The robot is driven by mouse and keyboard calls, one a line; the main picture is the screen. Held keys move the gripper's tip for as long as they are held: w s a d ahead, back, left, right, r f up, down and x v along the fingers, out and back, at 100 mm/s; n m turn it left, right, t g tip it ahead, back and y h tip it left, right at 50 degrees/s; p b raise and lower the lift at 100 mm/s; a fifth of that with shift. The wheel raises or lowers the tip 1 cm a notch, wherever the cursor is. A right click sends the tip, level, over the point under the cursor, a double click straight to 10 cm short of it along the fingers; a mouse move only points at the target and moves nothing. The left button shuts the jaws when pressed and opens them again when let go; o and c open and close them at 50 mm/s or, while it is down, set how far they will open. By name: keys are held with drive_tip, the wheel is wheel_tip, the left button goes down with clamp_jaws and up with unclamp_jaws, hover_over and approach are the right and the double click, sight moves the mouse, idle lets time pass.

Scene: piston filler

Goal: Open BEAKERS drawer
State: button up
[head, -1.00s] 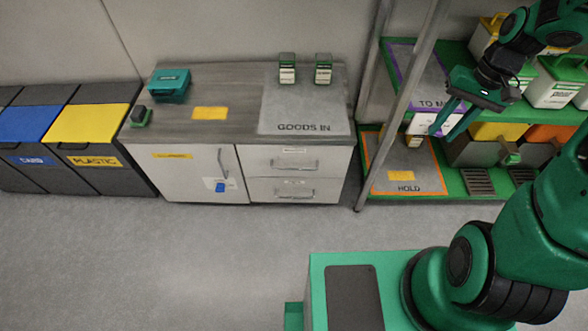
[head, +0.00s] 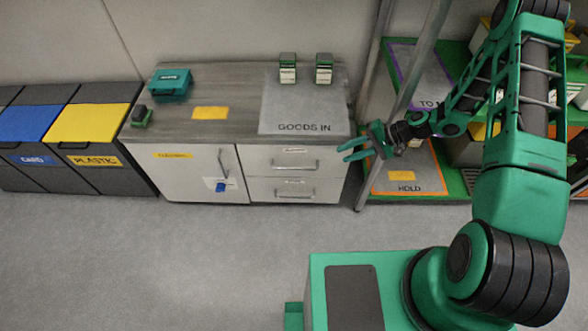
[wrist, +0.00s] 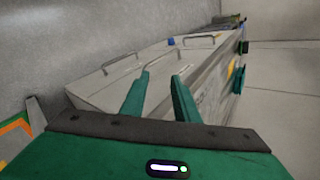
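Two white drawers are stacked at the right of the cabinet in the head view, an upper drawer (head: 270,163) and a lower drawer (head: 262,190). Each has a bar handle and a small label too small to read, so I cannot tell which says BEAKERS. My gripper (head: 342,151) is open and empty, just right of the upper drawer in the picture, with its fingers pointing left. In the wrist view my open gripper (wrist: 161,78) points at the cabinet front. A drawer handle (wrist: 119,61) shows beyond the left finger. I see no finger on a handle.
The shelf rack post (head: 373,150) stands close beside my gripper. The floor in front is clear.

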sight(298, 169)
drive_tip(key=s+a+f+m+t+y, duration=0.1)
drive_tip(key=a+f+m+t+y, duration=0.4)
drive_tip(key=a+f, duration=0.5)
drive_tip(key=shift+m+g+h, duration=0.3)
drive_tip(key=shift+m+h, duration=0.1)
drive_tip(key=x, duration=0.5)
drive_tip(key=f+x, duration=0.1)
drive_tip(key=x, duration=0.4)
drive_tip(key=shift+w+d+f, duration=0.15)
drive_tip(key=shift+f, duration=0.1)
clamp_jaws()
